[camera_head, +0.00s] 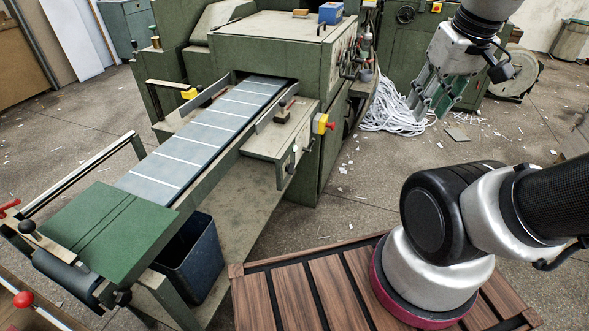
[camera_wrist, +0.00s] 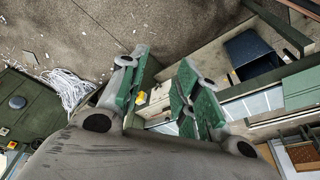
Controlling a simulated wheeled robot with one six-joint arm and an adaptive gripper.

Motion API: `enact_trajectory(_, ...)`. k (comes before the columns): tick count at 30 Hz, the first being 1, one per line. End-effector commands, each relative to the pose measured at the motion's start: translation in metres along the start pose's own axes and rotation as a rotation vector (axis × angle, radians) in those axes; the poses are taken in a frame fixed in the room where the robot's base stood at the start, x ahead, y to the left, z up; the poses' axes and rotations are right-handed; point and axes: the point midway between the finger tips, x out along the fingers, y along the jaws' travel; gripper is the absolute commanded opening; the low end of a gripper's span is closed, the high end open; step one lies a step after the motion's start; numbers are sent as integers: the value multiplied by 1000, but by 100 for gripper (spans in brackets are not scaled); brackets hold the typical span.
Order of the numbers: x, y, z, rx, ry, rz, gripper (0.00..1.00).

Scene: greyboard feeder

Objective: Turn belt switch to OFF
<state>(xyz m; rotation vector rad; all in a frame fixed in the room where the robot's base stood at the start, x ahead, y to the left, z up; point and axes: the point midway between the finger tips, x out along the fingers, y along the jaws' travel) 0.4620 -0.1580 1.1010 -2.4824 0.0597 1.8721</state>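A yellow switch box with a red knob (camera_head: 322,124) is on the front right corner of the green machine beside the belt. The knob's setting is too small to read. Another yellow box (camera_head: 189,93) sits at the belt's far left side; I cannot tell from labels which is the belt switch. The grey belt (camera_head: 190,147) has white cross lines. My gripper (camera_head: 428,108) is right of the machine, above the floor, apart from both boxes. Its green-faced fingers also show spread and empty in the wrist view (camera_wrist: 166,68). A small yellow patch (camera_wrist: 140,98) shows beyond the fingers there.
A heap of white paper strips (camera_head: 393,112) lies on the floor behind my gripper. A dark blue bin (camera_head: 192,262) stands under the belt. The green machine (camera_head: 275,52) carries a blue box (camera_head: 331,13) on top. Floor (camera_head: 365,150) is open between machine and arm.

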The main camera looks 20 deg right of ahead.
Motion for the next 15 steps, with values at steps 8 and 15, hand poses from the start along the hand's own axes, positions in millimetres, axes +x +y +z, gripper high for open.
enact_trajectory(8, 77, 14, -5, 154, -357, -31, 32)
enact_trajectory(15, 152, 0, -5, 417, -647, -160, 32)
